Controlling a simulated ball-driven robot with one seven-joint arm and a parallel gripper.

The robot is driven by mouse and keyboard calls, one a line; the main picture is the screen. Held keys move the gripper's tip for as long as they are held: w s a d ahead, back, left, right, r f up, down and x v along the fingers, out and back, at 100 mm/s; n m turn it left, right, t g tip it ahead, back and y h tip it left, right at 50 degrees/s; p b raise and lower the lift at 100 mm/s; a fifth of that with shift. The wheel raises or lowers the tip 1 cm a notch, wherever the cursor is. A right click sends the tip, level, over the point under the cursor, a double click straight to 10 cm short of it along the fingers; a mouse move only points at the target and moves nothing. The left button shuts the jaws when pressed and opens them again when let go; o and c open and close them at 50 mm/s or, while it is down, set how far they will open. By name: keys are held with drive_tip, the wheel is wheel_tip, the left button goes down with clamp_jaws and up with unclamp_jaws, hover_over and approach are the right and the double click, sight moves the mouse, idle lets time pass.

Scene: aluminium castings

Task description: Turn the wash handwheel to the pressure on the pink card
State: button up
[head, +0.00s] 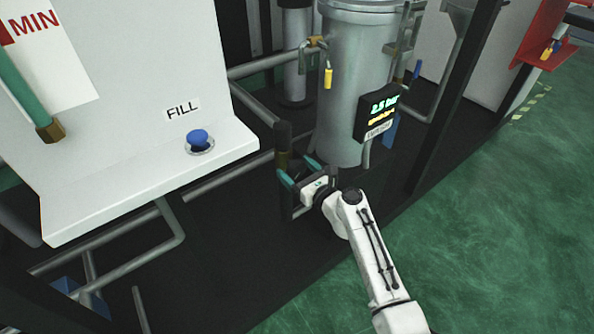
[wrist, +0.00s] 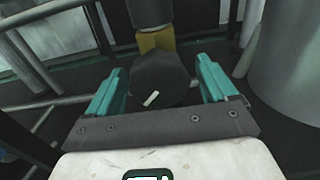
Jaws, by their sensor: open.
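The wash handwheel, a dark round knob with a short white mark on its face (wrist: 158,82), sits in front of a yellow-brown valve body (wrist: 155,41) on a dark vertical pipe. My gripper (head: 298,172) is at this valve, low beside the grey vessel. Its teal fingers are open in the wrist view (wrist: 161,68), one on each side of the knob, with gaps visible. In the head view the knob is mostly hidden by my gripper. A dark display (head: 378,112) reads 2.5 bar in green; its orange line is too small to read. No pink card is in view.
The grey vessel (head: 352,80) stands close behind my gripper, with a yellow-handled valve (head: 328,77). A white panel with a FILL label (head: 183,109) and a blue button (head: 198,137) is at left. Pipes run low around the valve. Green floor is free at right.

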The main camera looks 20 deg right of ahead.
drive_tip(key=shift+c, duration=0.5)
drive_tip(key=c, duration=0.9)
drive_tip(key=shift+f+n, duration=0.1)
drive_tip(key=shift+n, duration=0.5)
drive_tip(key=n+b, duration=0.2)
drive_tip(key=shift+f+n, duration=0.1)
drive_tip(key=shift+n, duration=0.3)
drive_tip(key=n+b, duration=0.2)
drive_tip(key=n, duration=0.2)
drive_tip(key=shift+d+n, duration=0.1)
drive_tip(key=shift+n, duration=0.2)
drive_tip(key=n+b, duration=0.2)
drive_tip(key=n, duration=0.1)
drive_tip(key=shift+n, duration=0.3)
drive_tip(key=shift+n+b, duration=0.9)
drive_tip(key=shift+n, duration=0.9)
drive_tip(key=shift+d+r, duration=0.1)
drive_tip(key=shift+r, duration=0.1)
